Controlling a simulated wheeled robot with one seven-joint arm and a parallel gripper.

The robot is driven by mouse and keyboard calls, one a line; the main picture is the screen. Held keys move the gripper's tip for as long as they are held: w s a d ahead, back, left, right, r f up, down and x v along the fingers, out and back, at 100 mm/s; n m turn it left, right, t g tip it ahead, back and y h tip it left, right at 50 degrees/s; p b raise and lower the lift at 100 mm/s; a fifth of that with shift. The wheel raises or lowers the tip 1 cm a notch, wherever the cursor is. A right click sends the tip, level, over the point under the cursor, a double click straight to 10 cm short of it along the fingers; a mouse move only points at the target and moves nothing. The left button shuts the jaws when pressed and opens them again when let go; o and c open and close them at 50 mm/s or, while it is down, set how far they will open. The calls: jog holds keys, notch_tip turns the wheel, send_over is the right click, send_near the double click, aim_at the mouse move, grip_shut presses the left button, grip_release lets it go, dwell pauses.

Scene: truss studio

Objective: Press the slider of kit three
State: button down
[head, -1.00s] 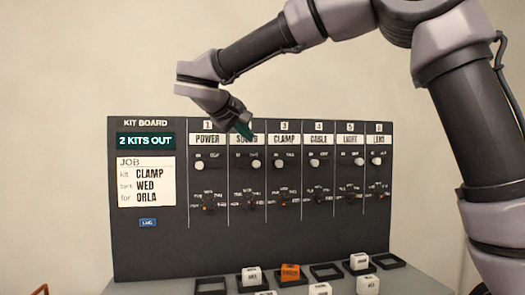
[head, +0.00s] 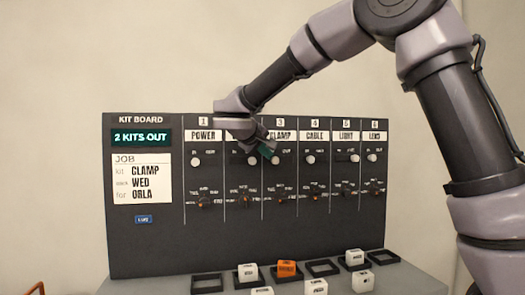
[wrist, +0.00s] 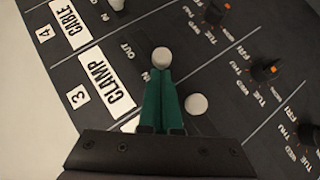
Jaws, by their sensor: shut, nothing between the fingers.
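The kit board (head: 150,240) is a dark upright panel with numbered columns. Kit three is the column labelled CLAMP (wrist: 105,80). Its slider has a round white knob (wrist: 162,57), which also shows in the head view (head: 277,160), left of its OUT mark. My gripper (wrist: 161,72) is shut and empty, its teal fingers together. The fingertips overlap the lower edge of that knob in the wrist view; I cannot tell whether they touch it. In the head view my gripper (head: 268,151) covers the slot's left part and some of the CLAMP label.
The kit two slider knob (wrist: 196,104) is close beside my fingers. Dark dials (head: 279,199) sit below the sliders. The display (head: 142,137) reads 2 KITS OUT, and a job card (head: 140,180) reads CLAMP, WED, ORLA. Blocks, including an orange one (head: 287,267), and black frames lie in front.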

aim_at(289, 158)
jog(key=shift+d, duration=0.1)
jog(key=d, duration=0.1)
jog(key=w+d, duration=0.1)
jog(key=d, duration=0.3)
jog(key=shift+w+d, duration=0.1)
jog(key=shift+w, duration=0.15)
jog(key=shift+r, duration=0.1)
